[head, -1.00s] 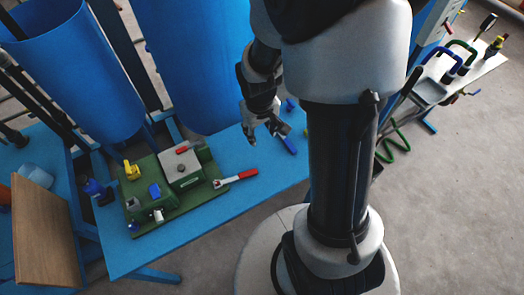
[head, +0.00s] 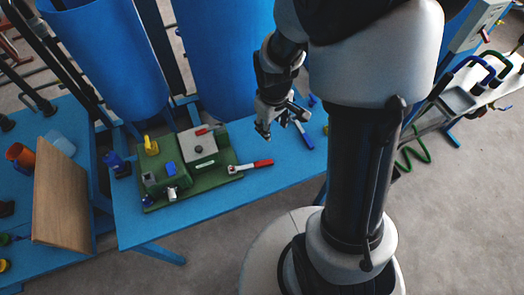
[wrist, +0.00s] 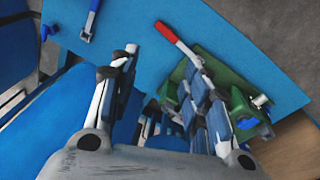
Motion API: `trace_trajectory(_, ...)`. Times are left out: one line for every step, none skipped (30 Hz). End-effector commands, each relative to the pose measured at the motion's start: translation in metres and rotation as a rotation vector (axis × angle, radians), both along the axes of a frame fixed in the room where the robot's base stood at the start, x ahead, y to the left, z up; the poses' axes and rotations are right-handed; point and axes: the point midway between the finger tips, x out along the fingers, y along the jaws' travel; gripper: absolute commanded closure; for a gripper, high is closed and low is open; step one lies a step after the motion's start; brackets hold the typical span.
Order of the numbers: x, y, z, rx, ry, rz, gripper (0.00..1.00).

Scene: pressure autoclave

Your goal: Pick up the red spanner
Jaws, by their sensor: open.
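The red spanner (head: 262,163) lies on the blue table, its red handle pointing right and its metal end beside the green base plate. In the wrist view its red handle (wrist: 168,32) shows between and beyond the fingers, with the metal end partly hidden by the right finger. My gripper (head: 282,122) is open and empty, above the table and apart from the spanner, up and to its right in the head view. In the wrist view my gripper (wrist: 162,58) has its two fingers spread wide.
A blue-handled spanner (head: 304,137) lies on the blue table (head: 210,205) near my gripper. The green plate (head: 205,183) carries a grey block and small coloured parts. Large blue cylinders (head: 105,55) stand behind the table. A brown board (head: 60,195) stands at the left.

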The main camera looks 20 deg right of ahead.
Motion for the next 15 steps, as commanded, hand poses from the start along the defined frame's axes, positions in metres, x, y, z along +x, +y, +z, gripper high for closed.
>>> trace_trajectory(0.008,0.006,-0.016,-0.004,0.031,0.127,0.57)
trace_trajectory(0.014,0.009,-0.024,-0.008,0.045,0.212,0.57)
trace_trajectory(0.020,0.014,-0.036,-0.012,0.063,0.327,0.57)
trace_trajectory(0.024,0.018,-0.045,-0.014,0.076,0.410,0.57)
trace_trajectory(0.028,0.021,-0.053,-0.016,0.088,0.492,0.57)
trace_trajectory(0.033,0.025,-0.065,-0.017,0.103,0.598,0.57)
trace_trajectory(0.036,0.029,-0.073,-0.018,0.113,0.673,0.57)
trace_trajectory(0.038,0.032,-0.081,-0.018,0.122,0.742,0.57)
trace_trajectory(0.041,0.035,-0.090,-0.018,0.131,0.828,0.57)
trace_trajectory(0.043,0.038,-0.097,-0.019,0.137,0.885,0.57)
trace_trajectory(0.045,0.040,-0.102,-0.018,0.141,0.937,0.57)
trace_trajectory(0.046,0.043,-0.109,-0.017,0.147,0.995,0.57)
trace_trajectory(0.047,0.044,-0.113,-0.017,0.149,1.031,0.57)
trace_trajectory(0.048,0.045,-0.116,-0.017,0.152,1.062,0.57)
trace_trajectory(0.048,0.047,-0.119,-0.017,0.154,1.094,0.57)
